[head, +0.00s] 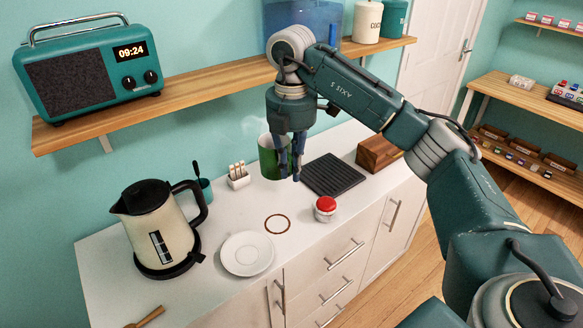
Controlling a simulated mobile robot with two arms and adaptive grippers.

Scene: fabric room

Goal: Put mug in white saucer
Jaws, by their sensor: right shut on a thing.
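A green mug (269,160) with a pale rim is near the back of the white counter. My right gripper (290,172) points down at the mug's right side and is shut on it, its fingers covering part of that side. The mug looks upright; I cannot tell whether it is clear of the counter. The white saucer (247,254) lies empty near the counter's front edge, below and left of the mug in the picture. My left gripper is not in view.
A brown ring (277,224) lies between mug and saucer. A cream kettle (158,228) stands left of the saucer. A red-topped jar (325,208) and a dark ridged tray (334,174) are to the right. A wooden shelf (210,82) runs above the counter.

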